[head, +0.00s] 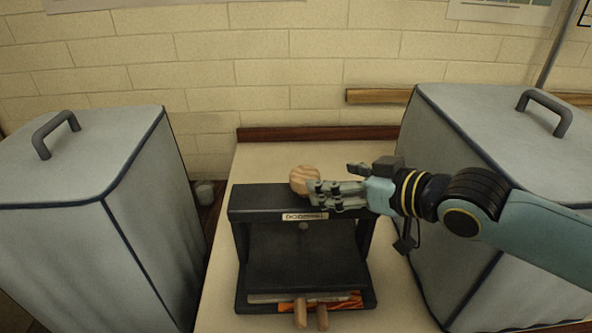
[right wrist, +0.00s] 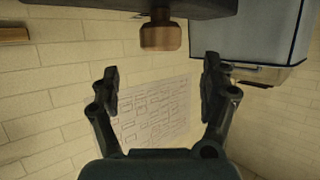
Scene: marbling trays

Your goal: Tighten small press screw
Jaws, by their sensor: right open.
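The small press (head: 263,204) is a dark frame with a top beam and a label, standing on a pale table. Its round wooden screw knob (head: 304,174) sits on top of the beam. My right gripper (head: 328,193) comes in from the right at the beam, its fingers close to the knob in the head view. In the right wrist view the gripper (right wrist: 161,76) is open and empty. The knob (right wrist: 160,38) shows there just beyond the fingertips, roughly centred between them and not touched. My left gripper is not in view.
Grey covered boxes with handles stand at the left (head: 90,160) and right (head: 480,120) of the table. Two wooden pegs (head: 300,314) and orange-edged material (head: 346,300) show at the press's base. A brick wall (head: 240,60) stands behind.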

